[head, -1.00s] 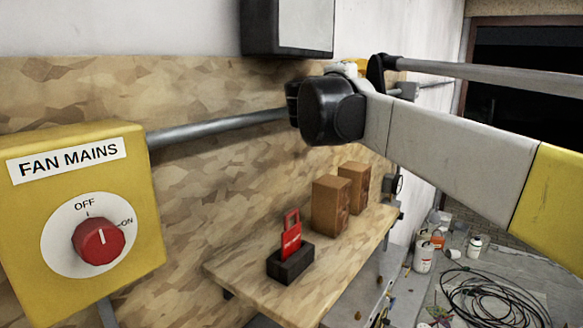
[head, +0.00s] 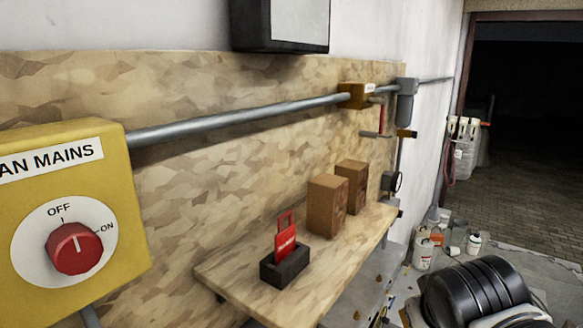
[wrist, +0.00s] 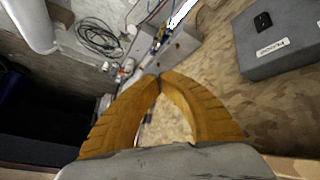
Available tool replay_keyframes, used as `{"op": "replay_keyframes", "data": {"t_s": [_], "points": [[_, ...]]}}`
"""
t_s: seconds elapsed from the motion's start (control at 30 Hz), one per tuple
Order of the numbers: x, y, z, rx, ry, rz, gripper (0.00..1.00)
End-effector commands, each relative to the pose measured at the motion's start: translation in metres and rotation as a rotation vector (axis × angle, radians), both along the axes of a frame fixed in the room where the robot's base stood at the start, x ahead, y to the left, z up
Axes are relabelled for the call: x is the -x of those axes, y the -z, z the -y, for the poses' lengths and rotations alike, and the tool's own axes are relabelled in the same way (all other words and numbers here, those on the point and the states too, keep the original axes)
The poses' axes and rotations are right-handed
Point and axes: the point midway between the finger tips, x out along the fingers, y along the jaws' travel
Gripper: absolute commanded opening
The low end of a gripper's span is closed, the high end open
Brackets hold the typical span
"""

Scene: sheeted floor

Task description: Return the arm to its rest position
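My gripper (wrist: 160,77) shows in the wrist view as two orange, ridged fingers. Their tips meet at the middle of the picture, and nothing is seen between them. The curved fingers leave a gap lower down through which the plywood shows. The gripper is not seen in the head view. There, only a black rounded part of my arm (head: 480,290) shows at the lower right corner, low and away from the board.
In the head view, the yellow FAN MAINS box (head: 75,200) is at the left. A shelf (head: 335,270) holds a red padlock-shaped piece (head: 285,237) in a black block and two brown boxes (head: 328,205). A grey conduit (head: 235,115) crosses the board. Containers (head: 423,253) stand on the floor.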

Motion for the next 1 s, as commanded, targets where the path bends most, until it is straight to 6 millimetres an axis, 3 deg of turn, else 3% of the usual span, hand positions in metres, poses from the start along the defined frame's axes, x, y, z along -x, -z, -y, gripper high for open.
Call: {"op": "replay_keyframes", "data": {"t_s": [0.03, 0.17, 0.47, 0.9, 1.0], "points": [[0.016, 0.019, -0.008, -0.07, 0.013, -0.003, 0.0], [0.053, 0.062, -0.037, -0.274, 0.039, -0.008, 0.0], [0.049, 0.146, -0.037, -0.267, 0.035, -0.008, 0.0], [0.048, 0.312, -0.036, -0.265, 0.034, -0.008, 0.0], [0.047, 0.342, -0.036, -0.265, 0.034, -0.008, 0.0]]}}
